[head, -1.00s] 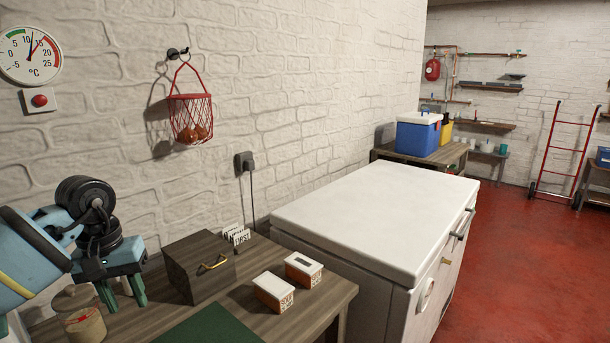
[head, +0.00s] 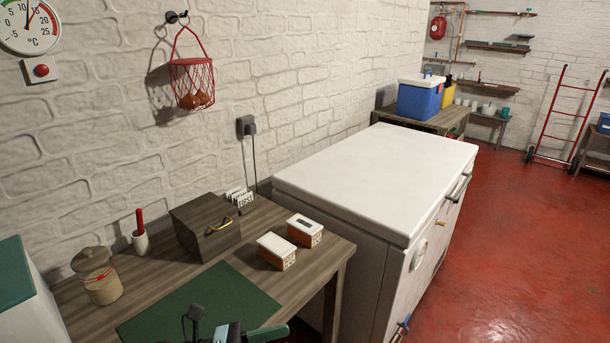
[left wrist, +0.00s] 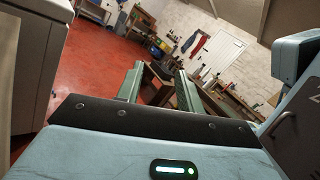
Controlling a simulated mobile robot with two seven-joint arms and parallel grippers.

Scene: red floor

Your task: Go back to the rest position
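In the left wrist view my left gripper (left wrist: 159,70) is open. Its two green fingers stand apart and I see nothing held between them, only the room beyond. In the head view, part of what looks like this gripper (head: 240,333) shows at the bottom edge, at the front of the wooden table (head: 318,280), over or in front of the green mat (head: 205,300). Most of it is cut off by the frame. My right gripper is not in clear view.
On the table stand a lidded jar (head: 99,278), a white cup (head: 141,242) with a red-handled item, a dark wooden box (head: 205,228) and two small white-lidded boxes (head: 277,250). A white chest freezer (head: 375,185) stands to the right. Red floor (head: 500,240) beyond is clear.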

